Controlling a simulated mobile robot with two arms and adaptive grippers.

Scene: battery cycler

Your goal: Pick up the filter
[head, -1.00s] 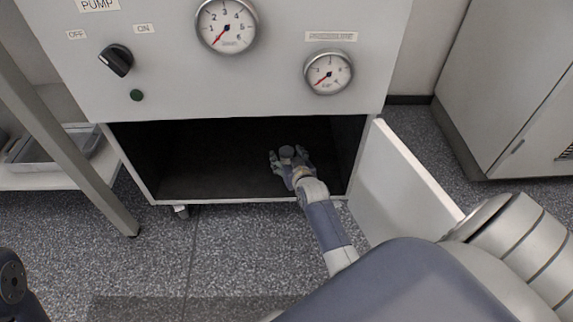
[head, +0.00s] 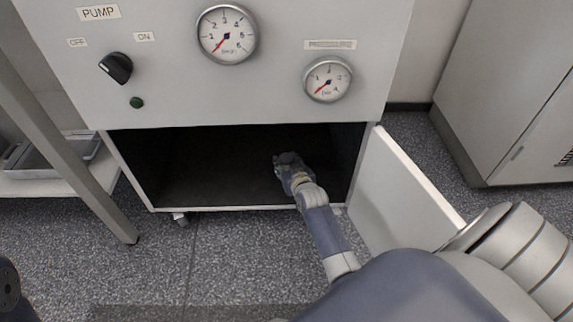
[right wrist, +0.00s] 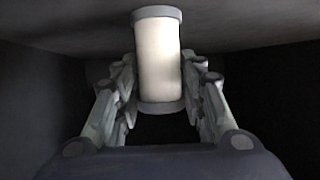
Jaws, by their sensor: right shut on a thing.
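The filter (right wrist: 158,58) is a pale cylinder with grey end caps, seen in the right wrist view. It stands upright between the fingers of my right gripper (right wrist: 159,88), which is shut on it. In the head view my right gripper (head: 289,163) reaches into the dark open compartment (head: 215,206) under the pump panel. The filter cannot be made out there, hidden at the gripper. My left gripper is not in view.
An open white door (head: 405,190) stands to the right of the compartment. The pump panel (head: 200,95) with two gauges hangs over the opening. A shelf with a metal tray (head: 45,165) is at the left, beside a grey table leg. A cabinet (head: 510,100) stands at the right.

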